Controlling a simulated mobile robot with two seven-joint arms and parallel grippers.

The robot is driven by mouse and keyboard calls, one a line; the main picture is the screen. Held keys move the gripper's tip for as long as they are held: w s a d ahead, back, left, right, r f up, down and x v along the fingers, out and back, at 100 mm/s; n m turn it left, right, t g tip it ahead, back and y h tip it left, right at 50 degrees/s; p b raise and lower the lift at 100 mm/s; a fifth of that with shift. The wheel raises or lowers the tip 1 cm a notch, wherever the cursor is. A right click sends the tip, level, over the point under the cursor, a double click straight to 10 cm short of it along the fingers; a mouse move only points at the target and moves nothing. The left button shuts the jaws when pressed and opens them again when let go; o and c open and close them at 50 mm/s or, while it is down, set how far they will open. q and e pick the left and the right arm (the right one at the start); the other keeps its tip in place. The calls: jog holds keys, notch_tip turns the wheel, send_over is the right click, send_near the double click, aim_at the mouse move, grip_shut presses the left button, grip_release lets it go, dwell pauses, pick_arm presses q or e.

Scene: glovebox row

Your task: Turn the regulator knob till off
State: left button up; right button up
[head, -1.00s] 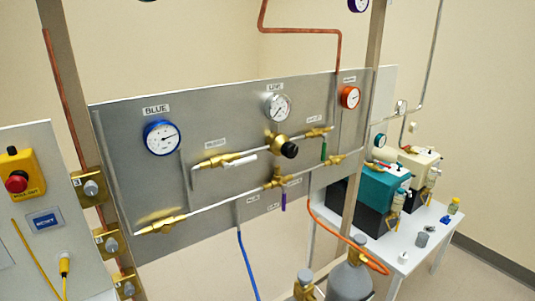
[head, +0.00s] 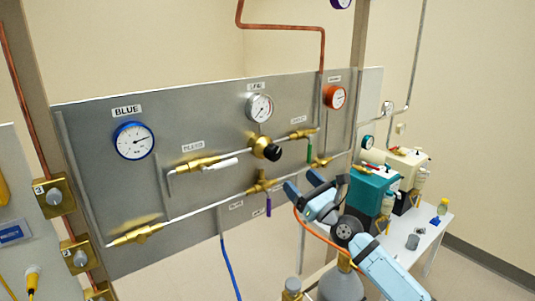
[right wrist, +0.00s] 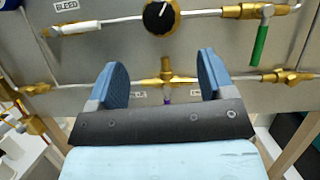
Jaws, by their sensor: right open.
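The regulator knob (head: 272,151) is a round black knob on a brass body, in the middle of the grey panel (head: 110,115). In the right wrist view the knob (right wrist: 160,15) is near the top edge, with a white mark on its face. My right gripper (head: 304,187) is below and to the right of the knob in the head view, apart from it. In the right wrist view its two blue fingers (right wrist: 163,78) are spread with nothing between them, below the knob. My left gripper is in neither view.
A white bleed handle (head: 222,164), a green handle (head: 309,151) and a purple handle (head: 268,206) flank the knob on brass valves. A blue hose (head: 230,265) and an orange hose (head: 312,232) hang below. A gas cylinder (head: 340,284) stands in front. A white table (head: 425,238) with pumps is at right.

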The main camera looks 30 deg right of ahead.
aim_at(277, 156)
jog(key=p+x, duration=0.2)
jog(key=x, duration=0.9)
jog(key=shift+w+r+p, duration=0.1)
jog(key=shift+p, duration=0.25)
jog(key=shift+w+a, duration=0.15)
jog(key=shift+w, duration=0.3)
jog(key=c, duration=0.9)
